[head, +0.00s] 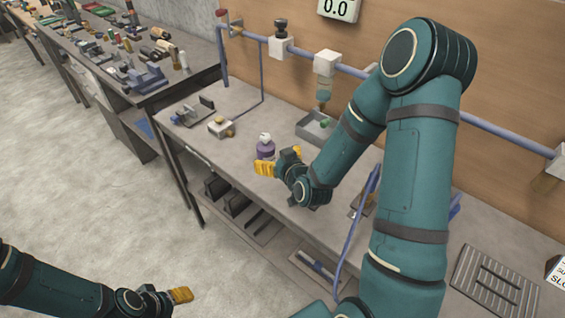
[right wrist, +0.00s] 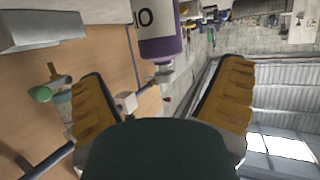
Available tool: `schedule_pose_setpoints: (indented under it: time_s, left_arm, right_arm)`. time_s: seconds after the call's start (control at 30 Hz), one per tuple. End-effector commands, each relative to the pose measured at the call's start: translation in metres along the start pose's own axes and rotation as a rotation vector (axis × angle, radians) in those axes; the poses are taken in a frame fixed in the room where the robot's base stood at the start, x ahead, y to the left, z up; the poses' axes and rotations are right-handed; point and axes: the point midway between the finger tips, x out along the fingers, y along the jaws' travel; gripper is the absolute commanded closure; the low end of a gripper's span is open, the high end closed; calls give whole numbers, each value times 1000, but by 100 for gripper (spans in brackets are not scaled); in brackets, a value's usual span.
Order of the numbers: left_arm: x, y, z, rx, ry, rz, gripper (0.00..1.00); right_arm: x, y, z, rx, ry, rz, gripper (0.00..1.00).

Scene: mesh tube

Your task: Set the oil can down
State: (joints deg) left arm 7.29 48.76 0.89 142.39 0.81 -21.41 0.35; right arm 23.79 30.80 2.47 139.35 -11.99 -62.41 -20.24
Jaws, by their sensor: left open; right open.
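The oil can (head: 265,150) is purple with a white top and appears to stand upright on the grey workbench (head: 243,97). In the right wrist view the can (right wrist: 160,45) shows a white label and a purple band, partly cut off by the top edge. My right gripper (head: 279,160) is open beside the can, its yellow fingers apart. In the right wrist view the can lies beyond the fingertips, with no visible grip on it. My left gripper (head: 180,295) is low at the left, over the floor and away from the bench.
A grey tray (head: 315,129) stands behind my right gripper. A small block with a brass knob (head: 221,127) and a clamp-like device (head: 196,110) are left of the can. A blue pipe (head: 350,71) runs along the back board. A slotted plate (head: 494,282) lies at the right.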

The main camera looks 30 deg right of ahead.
Motion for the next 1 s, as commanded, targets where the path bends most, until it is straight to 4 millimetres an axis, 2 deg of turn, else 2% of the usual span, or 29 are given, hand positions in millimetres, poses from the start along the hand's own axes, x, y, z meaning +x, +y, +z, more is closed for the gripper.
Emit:
schedule_pose_setpoints:
  time_s: [0.1, 0.3, 1.0]
  left_arm:
    - [0, 0, 0, 0, -1, 0, 44]
    - [0, 0, 0, 0, 0, 0, 44]
    - [0, 0, 0, 0, 0, 0, 44]
  right_arm:
    - [-21, 0, 0, 0, 1, 0, 8]
    - [-40, 0, 0, 1, 1, 0, 8]
    - [-43, 0, 0, 1, 0, 0, 8]
